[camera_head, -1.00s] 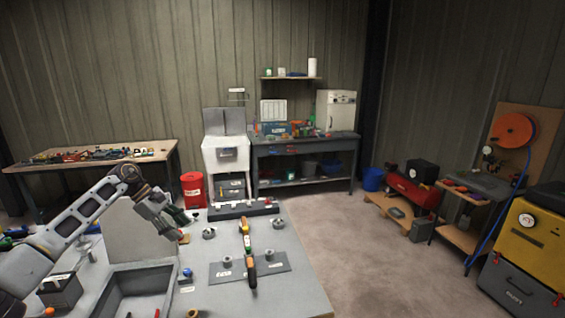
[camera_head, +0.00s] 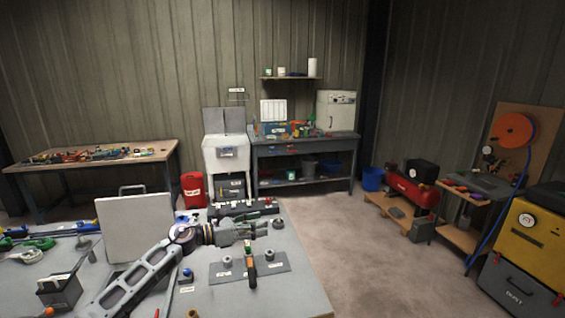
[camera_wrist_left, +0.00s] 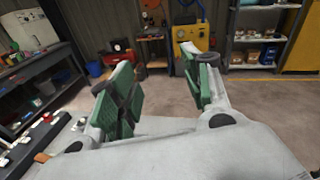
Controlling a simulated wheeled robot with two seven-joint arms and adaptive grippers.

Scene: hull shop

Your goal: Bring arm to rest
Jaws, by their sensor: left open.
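My left arm reaches in from the lower left of the head view, over the grey workbench (camera_head: 300,290). My left gripper (camera_head: 262,226) points right above the bench's far part. Its jaws are apart with nothing between them. In the left wrist view the two green-padded fingers (camera_wrist_left: 165,85) stand spread, with floor and shop furniture beyond. My right gripper is not in view.
A grey upright panel (camera_head: 135,225) stands left of my arm. A dark box with a handle (camera_head: 60,292) and green and blue tools (camera_head: 35,243) lie further left. A dark strip (camera_head: 228,211) runs along the bench's far edge. The floor (camera_head: 365,250) to the right is clear.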

